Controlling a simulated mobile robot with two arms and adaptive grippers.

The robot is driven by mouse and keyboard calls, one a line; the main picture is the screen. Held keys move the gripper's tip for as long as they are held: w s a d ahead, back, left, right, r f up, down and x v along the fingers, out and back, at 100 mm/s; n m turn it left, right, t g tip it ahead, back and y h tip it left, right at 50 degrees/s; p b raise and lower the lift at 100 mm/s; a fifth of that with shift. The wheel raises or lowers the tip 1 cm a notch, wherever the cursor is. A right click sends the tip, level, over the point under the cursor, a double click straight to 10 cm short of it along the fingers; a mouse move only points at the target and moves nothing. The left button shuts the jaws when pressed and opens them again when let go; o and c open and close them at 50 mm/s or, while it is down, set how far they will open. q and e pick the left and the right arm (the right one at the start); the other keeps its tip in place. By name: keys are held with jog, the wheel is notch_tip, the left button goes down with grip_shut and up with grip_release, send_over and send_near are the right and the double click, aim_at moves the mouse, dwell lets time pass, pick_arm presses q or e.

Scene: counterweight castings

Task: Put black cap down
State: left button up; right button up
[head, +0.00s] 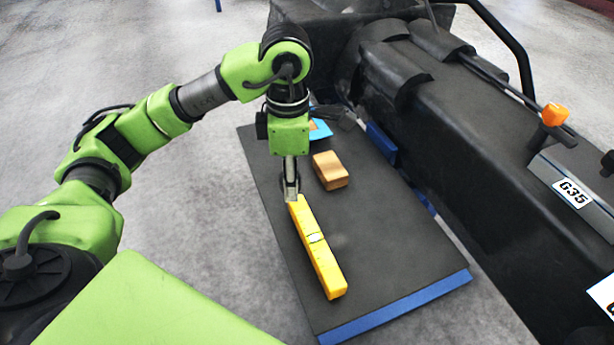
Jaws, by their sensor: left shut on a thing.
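My left gripper (290,190) points straight down over the left part of the dark table top (400,240). It is shut on the black cap (282,187), which shows only as a small dark edge beside the fingertips, against the dark mat. The rest of the cap is hidden by the fingers. I cannot tell whether the cap touches the table. The far end of a yellow spirit level (322,255) lies right beside the fingertips in the picture. My right gripper is not in view.
A brown block (330,170) stands right of the gripper. A blue item (319,129) lies behind my wrist. A large black machine body (450,130) borders the table on the right. The table's right half is bare, up to its blue front edge (400,308).

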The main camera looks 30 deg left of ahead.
pick_arm(q)
jog(key=w+a+f, duration=0.3)
jog(key=w+f, duration=0.1)
jog(key=w+a+f+p, duration=0.1)
jog(key=w+a+f, duration=0.3)
jog(key=shift+a, duration=0.2)
jog(key=shift+w+a+f, duration=0.15)
jog(key=shift+f, duration=0.05)
notch_tip(320, 180, down, 3)
jog(key=shift+w+a+r+p, duration=0.1)
jog(key=shift+w+p, duration=0.05)
jog(key=shift+p, duration=0.85)
jog(key=shift+f, duration=0.4)
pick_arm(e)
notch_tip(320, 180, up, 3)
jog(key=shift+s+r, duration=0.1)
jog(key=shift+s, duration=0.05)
